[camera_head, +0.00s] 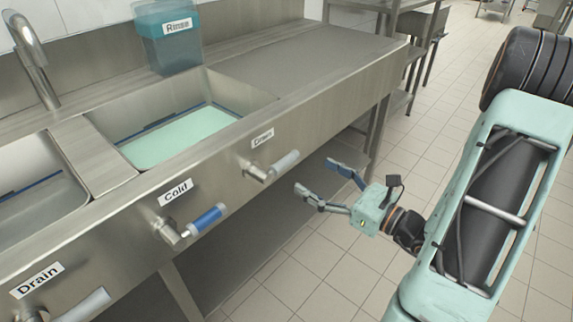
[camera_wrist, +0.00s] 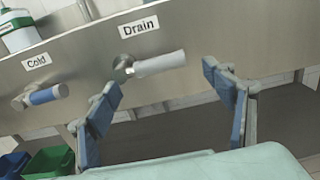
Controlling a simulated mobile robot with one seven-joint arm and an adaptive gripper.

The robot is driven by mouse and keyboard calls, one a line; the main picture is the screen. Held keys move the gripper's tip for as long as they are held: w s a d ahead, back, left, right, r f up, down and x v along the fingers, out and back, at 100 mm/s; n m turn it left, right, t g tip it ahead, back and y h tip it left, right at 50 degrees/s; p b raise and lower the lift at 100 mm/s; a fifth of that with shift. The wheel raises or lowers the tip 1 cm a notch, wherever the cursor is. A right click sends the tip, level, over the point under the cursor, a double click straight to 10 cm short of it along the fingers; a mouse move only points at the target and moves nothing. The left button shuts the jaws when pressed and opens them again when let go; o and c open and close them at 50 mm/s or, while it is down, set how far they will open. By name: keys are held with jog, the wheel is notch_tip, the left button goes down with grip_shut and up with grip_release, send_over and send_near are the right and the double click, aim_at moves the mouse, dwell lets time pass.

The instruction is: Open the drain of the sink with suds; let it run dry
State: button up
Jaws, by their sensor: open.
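The sink with suds (camera_head: 185,135) holds pale green liquid and sits in the steel counter in the head view. A grey-white drain lever (camera_head: 282,164) sticks out of the counter front below and right of that basin, under a "Drain" label (camera_head: 262,137). In the wrist view the same lever (camera_wrist: 158,64) points right, nearly level, beyond my fingers. My gripper (camera_head: 322,178) is open and empty, in front of the counter, to the right of the lever and apart from it. Its fingers (camera_wrist: 165,105) also show in the wrist view, with the lever between and beyond their tips.
A blue-handled "Cold" lever (camera_head: 205,219) is left of the drain lever. Another "Drain" lever (camera_head: 85,306) is at lower left, below a second basin (camera_head: 30,205). A "Rinse" container (camera_head: 168,45) stands behind the basin. Tiled floor (camera_head: 330,265) is clear before the counter.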

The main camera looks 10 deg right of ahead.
aim_at(288, 161)
jog(key=b+x, duration=0.1)
jog(key=x, duration=0.8)
jog(key=shift+w+a+b, duration=0.25)
jog(key=shift+w+b, duration=0.05)
jog(key=c, duration=1.7)
